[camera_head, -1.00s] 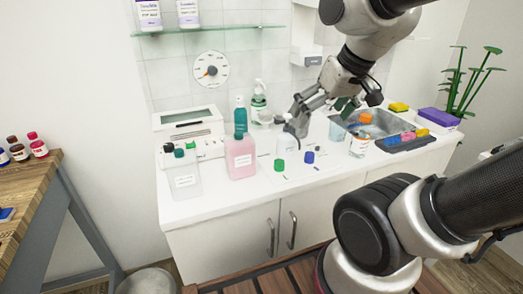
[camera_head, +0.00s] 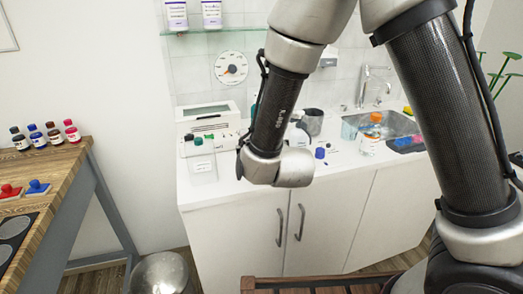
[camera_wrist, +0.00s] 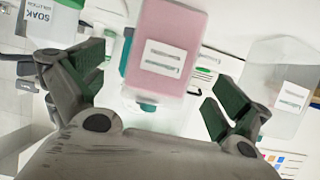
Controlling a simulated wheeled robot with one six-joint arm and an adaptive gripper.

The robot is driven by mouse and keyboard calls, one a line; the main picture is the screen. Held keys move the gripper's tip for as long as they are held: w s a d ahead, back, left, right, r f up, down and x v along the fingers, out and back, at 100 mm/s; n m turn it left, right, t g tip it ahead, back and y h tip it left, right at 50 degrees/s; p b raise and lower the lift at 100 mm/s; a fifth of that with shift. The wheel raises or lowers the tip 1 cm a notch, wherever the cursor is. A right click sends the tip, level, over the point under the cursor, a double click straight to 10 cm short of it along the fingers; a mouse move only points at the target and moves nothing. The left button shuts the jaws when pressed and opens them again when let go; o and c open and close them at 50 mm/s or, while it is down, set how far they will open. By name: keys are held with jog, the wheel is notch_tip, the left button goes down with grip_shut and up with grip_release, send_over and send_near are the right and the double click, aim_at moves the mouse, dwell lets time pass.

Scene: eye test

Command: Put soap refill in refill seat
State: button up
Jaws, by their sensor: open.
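A pink bottle (camera_wrist: 168,45) with a white label, which I take for the soap refill, shows upside down in the wrist view. A teal cap (camera_wrist: 148,105) shows at its lower end. My gripper (camera_wrist: 160,75) is open, with green-padded fingers apart on either side of the bottle. I cannot tell how far in front of the fingers the bottle is. In the head view my arm hides the pink bottle and the gripper. I cannot make out which thing is the refill seat; a white wall dispenser (camera_head: 328,58) is partly hidden.
A clear labelled bottle (camera_head: 201,162) stands at the counter's left and shows at right in the wrist view (camera_wrist: 278,95). A blue cap (camera_head: 320,153) and an orange-topped container (camera_head: 371,132) stand before the sink (camera_head: 405,124). A white device (camera_head: 208,120) is at the back.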

jog(key=x, duration=0.7)
jog(key=shift+s+f, duration=0.15)
jog(key=shift+f, duration=0.05)
jog(key=shift+c, duration=0.4)
jog(key=c, duration=1.2)
jog(key=shift+o, duration=0.2)
jog(key=shift+r, duration=0.15)
